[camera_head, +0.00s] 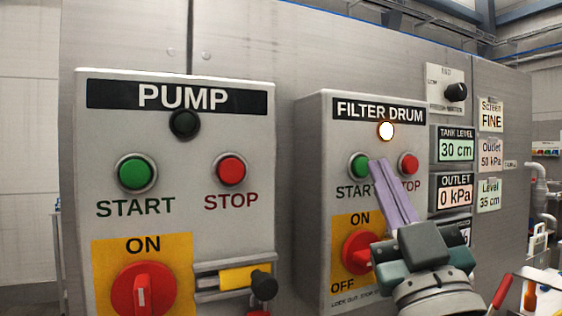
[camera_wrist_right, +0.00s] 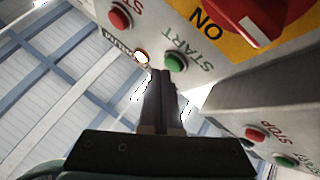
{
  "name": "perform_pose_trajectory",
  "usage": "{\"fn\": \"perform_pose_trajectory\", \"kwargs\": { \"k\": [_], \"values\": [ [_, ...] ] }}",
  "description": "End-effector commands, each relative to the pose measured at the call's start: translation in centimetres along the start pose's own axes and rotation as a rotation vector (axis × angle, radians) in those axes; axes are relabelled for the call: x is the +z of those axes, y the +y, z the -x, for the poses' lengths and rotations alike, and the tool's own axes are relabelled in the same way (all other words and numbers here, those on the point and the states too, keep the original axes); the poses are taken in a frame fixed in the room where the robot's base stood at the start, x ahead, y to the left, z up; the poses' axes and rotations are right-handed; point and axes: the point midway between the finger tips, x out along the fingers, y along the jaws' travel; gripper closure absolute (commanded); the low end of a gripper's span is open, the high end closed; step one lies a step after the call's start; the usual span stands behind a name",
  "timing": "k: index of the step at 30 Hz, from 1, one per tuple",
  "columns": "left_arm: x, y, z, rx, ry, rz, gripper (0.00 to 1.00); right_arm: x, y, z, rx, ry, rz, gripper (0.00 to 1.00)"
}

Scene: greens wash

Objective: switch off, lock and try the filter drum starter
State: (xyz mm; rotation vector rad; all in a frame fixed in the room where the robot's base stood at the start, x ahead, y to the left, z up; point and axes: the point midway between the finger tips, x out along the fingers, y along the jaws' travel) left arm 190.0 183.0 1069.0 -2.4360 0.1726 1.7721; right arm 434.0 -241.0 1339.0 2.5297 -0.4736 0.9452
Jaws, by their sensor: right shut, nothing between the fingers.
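The FILTER DRUM starter box (camera_head: 310,200) has a lit lamp (camera_head: 386,131), a green START button (camera_head: 360,167), a red STOP button (camera_head: 408,164) and a red rotary switch (camera_head: 358,255) on a yellow ON/OFF plate (camera_head: 342,232). My right gripper (camera_head: 378,163) is shut and empty, its fingertips between START and STOP, close to START. Contact with the panel cannot be told. In the right wrist view, the fingertips (camera_wrist_right: 163,76) are beside the green button (camera_wrist_right: 176,63); the lamp (camera_wrist_right: 141,57) glows. My left gripper is not in view.
The PUMP box (camera_head: 180,215) stands to the left, its lamp (camera_head: 184,124) dark and its red switch (camera_head: 143,290) upright toward ON. Gauges and labels (camera_head: 456,145) are to the right. A red-handled item (camera_head: 502,291) is lower right.

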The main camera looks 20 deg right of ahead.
Motion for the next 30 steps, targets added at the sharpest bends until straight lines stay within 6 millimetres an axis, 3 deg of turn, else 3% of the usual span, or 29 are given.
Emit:
{"fn": "perform_pose_trajectory", "kwargs": {
  "k": [14,30],
  "values": [
    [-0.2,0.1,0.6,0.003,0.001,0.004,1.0,-0.6,0.5,0.5,0.001,0.002,0.001,1.0],
    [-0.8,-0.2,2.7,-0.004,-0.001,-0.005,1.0,-2.9,2.8,3.7,0.001,0.003,0.0,1.0]
  ]
}}
